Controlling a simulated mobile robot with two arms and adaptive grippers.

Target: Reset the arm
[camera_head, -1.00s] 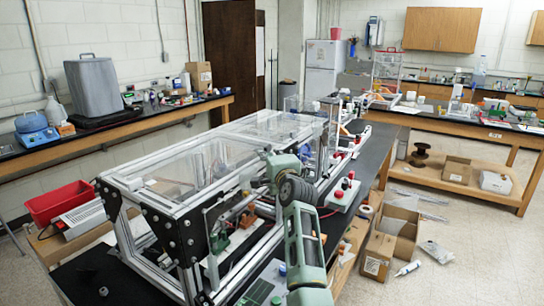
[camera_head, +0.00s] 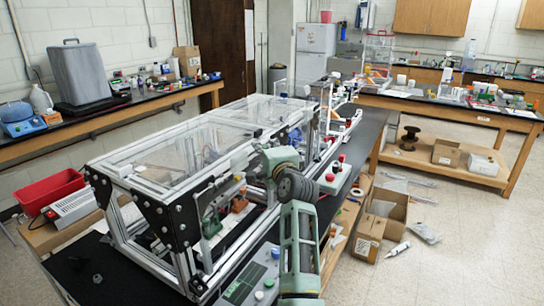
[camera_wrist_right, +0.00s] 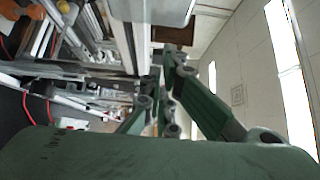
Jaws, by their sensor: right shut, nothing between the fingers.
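My right arm (camera_head: 299,245) rises from the bottom of the head view and bends beside the aluminium extrusion frame (camera_head: 127,168) with clear panels. Its green wrist part (camera_head: 275,160) overlaps the frame's right side in the picture; I cannot tell whether they touch. In the right wrist view, my right gripper (camera_wrist_right: 163,76) has its green fingers drawn together, with nothing held between them. In the head view its fingertips are hard to make out against the frame. My left gripper is in neither view.
The frame stands on a black bench (camera_head: 345,180). A control box with red buttons (camera_head: 336,176) is right of the arm. A red bin (camera_head: 48,191) is at left.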

